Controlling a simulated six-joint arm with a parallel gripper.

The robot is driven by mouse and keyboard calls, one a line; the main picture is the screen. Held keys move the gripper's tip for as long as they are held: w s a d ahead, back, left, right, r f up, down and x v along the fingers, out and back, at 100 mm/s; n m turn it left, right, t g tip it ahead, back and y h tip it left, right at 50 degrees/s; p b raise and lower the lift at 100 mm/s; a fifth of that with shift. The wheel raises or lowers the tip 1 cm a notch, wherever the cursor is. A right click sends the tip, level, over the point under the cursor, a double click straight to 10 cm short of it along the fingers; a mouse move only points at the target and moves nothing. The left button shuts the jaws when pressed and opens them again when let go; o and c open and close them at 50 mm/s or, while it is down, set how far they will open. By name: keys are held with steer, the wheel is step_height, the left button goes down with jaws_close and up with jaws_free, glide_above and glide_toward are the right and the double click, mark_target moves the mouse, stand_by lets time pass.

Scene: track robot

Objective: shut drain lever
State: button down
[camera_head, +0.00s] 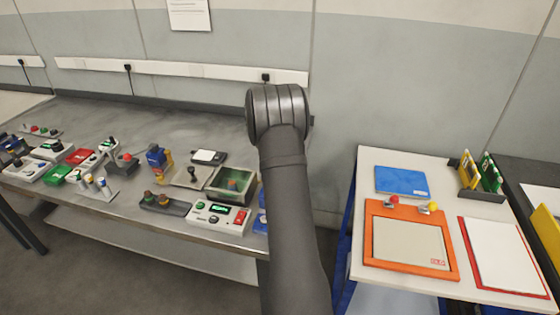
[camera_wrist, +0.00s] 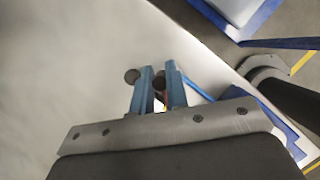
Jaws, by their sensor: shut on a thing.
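My gripper (camera_wrist: 160,84) shows in the wrist view, with its two blue fingers close together over a pale surface (camera_wrist: 70,70). A small dark round knob (camera_wrist: 160,80) sits between the fingertips, with a thin reddish sliver below it; the fingers are shut on this piece. I cannot tell for sure which of these belongs to the drain lever, as the fingers hide most of the held piece. In the head view my gripper is not visible.
In the head view a grey bench (camera_head: 125,211) on the left carries several small devices. A pale table (camera_head: 374,157) on the right holds an orange-framed board (camera_head: 372,281), a blue folder (camera_head: 402,181) and a red-edged white pad (camera_head: 505,254). My arm hides the middle.

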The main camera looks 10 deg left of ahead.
steer(key=m, duration=0.1)
steer(key=s+d+m+g+h, duration=0.1)
steer(key=m, duration=0.1)
steer(key=s+m, duration=0.1)
steer(key=m, duration=0.1)
steer(key=shift+d+g, duration=0.25)
steer(key=shift+g, duration=0.05)
steer(key=shift+s+d+m+g+h, duration=0.15)
steer(key=shift+s+m+g, duration=0.35)
steer(key=shift+m, duration=0.7)
steer(key=shift+s+d+m+g+h, duration=0.15)
steer(key=shift+s+m+g, duration=0.35)
steer(key=shift+m, duration=0.7)
steer(key=shift+s, duration=0.15)
steer(key=c, duration=1.4)
jaws_free()
steer(key=shift+a, duration=0.1)
steer(key=v, duration=1.7)
steer(key=shift+r, duration=0.15)
steer(key=shift+s, duration=0.1)
steer(key=x, duration=1.7)
steer(key=shift+f, duration=0.2)
